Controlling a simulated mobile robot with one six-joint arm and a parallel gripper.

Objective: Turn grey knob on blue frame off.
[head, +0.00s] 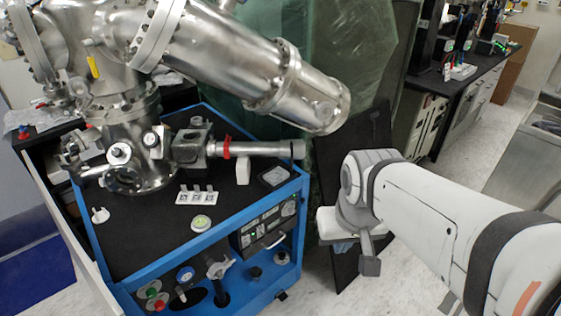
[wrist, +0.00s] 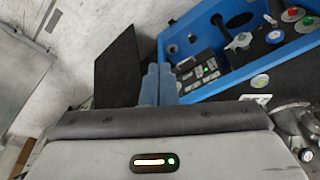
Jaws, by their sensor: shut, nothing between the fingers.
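The blue frame (head: 285,205) stands at the centre of the head view, with a front panel of knobs and controls. A grey lobed knob (head: 218,268) sits on this front panel, on a dark shaft. In the wrist view the blue frame (wrist: 208,18) is at upper right and the grey knob (wrist: 238,41) shows on it. My gripper (head: 369,266) is to the right of the frame, apart from it, pointing down, shut and empty. In the wrist view my gripper fingers (wrist: 158,82) are together, left of the panel, well away from the knob.
A black control box (head: 265,228) is above right. A steel vacuum chamber (head: 210,50) stands over the frame. The pale floor (head: 340,300) in front is partly clear.

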